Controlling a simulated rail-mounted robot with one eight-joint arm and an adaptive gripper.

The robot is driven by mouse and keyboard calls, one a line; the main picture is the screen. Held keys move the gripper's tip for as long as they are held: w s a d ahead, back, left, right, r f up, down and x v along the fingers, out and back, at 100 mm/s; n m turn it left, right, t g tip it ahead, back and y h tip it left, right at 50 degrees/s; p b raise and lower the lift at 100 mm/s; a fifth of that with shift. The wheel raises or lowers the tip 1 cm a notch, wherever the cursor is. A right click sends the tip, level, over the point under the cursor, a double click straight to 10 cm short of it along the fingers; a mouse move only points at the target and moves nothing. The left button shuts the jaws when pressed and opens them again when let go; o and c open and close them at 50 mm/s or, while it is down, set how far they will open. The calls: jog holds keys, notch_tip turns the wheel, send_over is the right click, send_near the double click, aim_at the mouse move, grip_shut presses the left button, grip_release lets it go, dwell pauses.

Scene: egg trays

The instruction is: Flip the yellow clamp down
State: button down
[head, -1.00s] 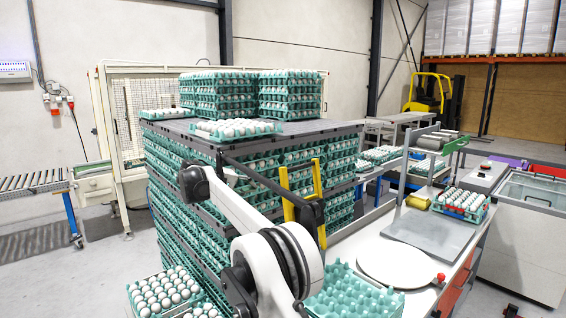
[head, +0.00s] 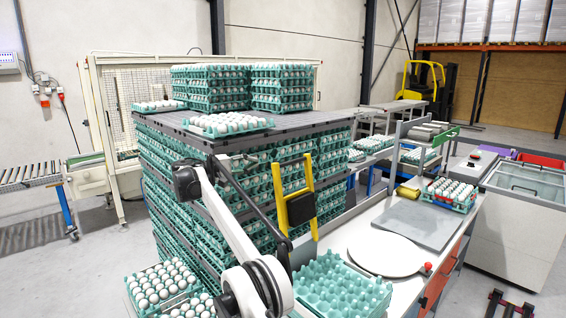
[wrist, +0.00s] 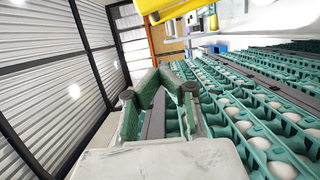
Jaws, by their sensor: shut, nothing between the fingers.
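The yellow clamp (head: 312,180) stands upright at the right side of the big egg stack in the head view, two yellow rails with a black pad (head: 300,208) between them. In the wrist view a yellow bar, probably the clamp (wrist: 183,9), crosses the top edge. My gripper (wrist: 163,80) shows in the wrist view below that bar, apart from it in the picture, with its fingers shut and empty.
The tall stack of egg trays (head: 240,180) stands close beside my arm, with a dark top board (head: 310,126). An empty green tray (head: 340,285) and a worktable with a white round plate (head: 385,255) lie to the right.

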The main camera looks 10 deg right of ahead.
jog(key=d+b, duration=0.5)
jog(key=d, duration=0.6)
jog(key=shift+s+d, duration=0.15)
jog(key=shift+d, duration=0.15)
dwell(0.4)
jog(key=shift+s+d, duration=0.1)
dwell(0.4)
